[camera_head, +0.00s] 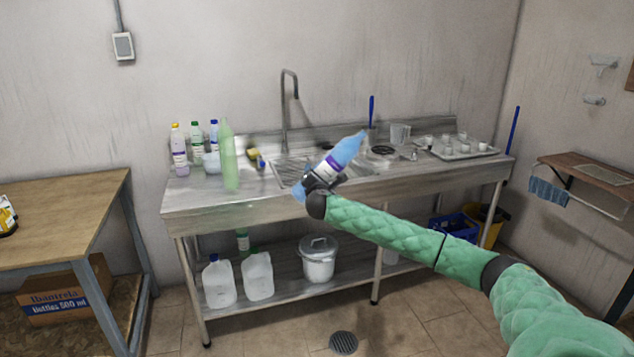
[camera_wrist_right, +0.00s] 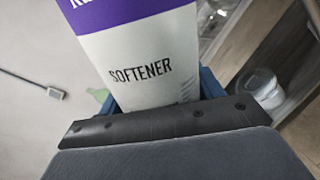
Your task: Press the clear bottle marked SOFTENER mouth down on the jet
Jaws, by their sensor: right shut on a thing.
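My right gripper (camera_head: 322,182) is shut on the SOFTENER bottle (camera_head: 346,150), holding it tilted in the air in front of the sink. The bottle looks see-through blue with a white and purple label, and its upper end leans to the right. In the right wrist view the word SOFTENER shows on the bottle (camera_wrist_right: 140,72) between the fingers (camera_wrist_right: 150,105). I cannot tell surely which end is the mouth. A dark round fitting (camera_head: 383,150), possibly the jet, sits on the counter right of the bottle, apart from it. My left gripper is out of view.
The steel counter (camera_head: 200,204) holds several bottles at its left, including a tall green one (camera_head: 229,160). A tap (camera_head: 285,105) rises behind the sink. A tray (camera_head: 462,152) of small cups stands at the right. A blue-handled thing (camera_head: 371,112) stands behind the fitting.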

